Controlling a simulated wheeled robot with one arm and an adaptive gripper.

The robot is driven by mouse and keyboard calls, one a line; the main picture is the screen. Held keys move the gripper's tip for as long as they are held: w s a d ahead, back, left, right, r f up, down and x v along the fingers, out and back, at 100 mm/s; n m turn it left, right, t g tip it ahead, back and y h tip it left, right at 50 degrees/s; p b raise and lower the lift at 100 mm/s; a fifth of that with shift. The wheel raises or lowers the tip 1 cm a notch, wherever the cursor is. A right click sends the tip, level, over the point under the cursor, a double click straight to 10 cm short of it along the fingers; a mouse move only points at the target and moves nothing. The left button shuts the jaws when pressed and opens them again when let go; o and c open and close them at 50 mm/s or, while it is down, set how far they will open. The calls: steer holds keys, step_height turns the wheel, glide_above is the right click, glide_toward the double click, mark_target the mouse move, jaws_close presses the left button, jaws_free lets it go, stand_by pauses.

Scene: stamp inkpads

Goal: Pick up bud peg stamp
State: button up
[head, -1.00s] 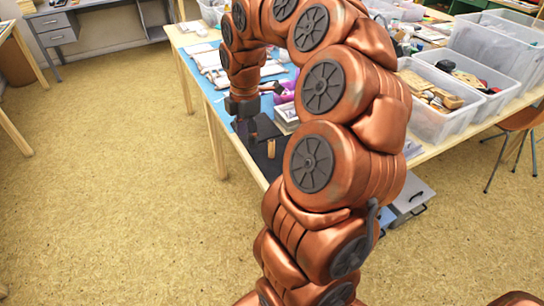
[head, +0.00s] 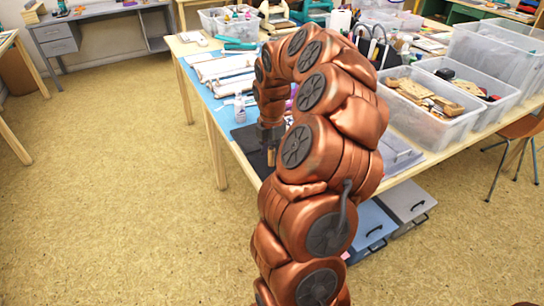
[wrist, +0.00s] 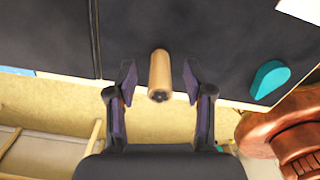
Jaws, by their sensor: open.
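The bud peg stamp, a small pale wooden peg, stands on a dark mat (head: 240,133) near the table's front edge in the head view (head: 271,157). In the wrist view the peg (wrist: 159,72) lies between the two fingers of my gripper (wrist: 159,80), with a dark mark on its near end. My gripper is open, with a gap showing on each side of the peg. In the head view my gripper (head: 270,138) is just above the peg, and my arm hides part of the table behind it. I cannot make out the bud design.
A teal piece (wrist: 269,79) lies on the dark surface to the right in the wrist view. A clear bin of wooden stamps (head: 432,112) stands on the table at right. A small bottle (head: 239,108) and white cloth-like strips (head: 222,68) lie behind the mat. Floor at left is clear.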

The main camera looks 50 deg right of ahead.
steer(key=shift+f, duration=0.95)
steer(key=shift+c, duration=0.4)
steer(key=c, duration=0.9)
steer(key=shift+o, duration=0.2)
steer(key=shift+r, duration=0.15)
steer(key=shift+r, duration=1.7)
steer(key=s+a, duration=0.2)
steer(key=s, duration=0.2)
steer(key=s+a+r+b, duration=0.1)
steer(key=s+a, duration=0.2)
steer(key=s, duration=0.2)
steer(key=s+a+b, duration=0.1)
steer(key=s+a, duration=0.2)
steer(key=s, duration=0.1)
steer(key=shift+s+a+r, duration=0.15)
steer(key=shift+s+a, duration=0.05)
steer(key=shift+s, duration=0.15)
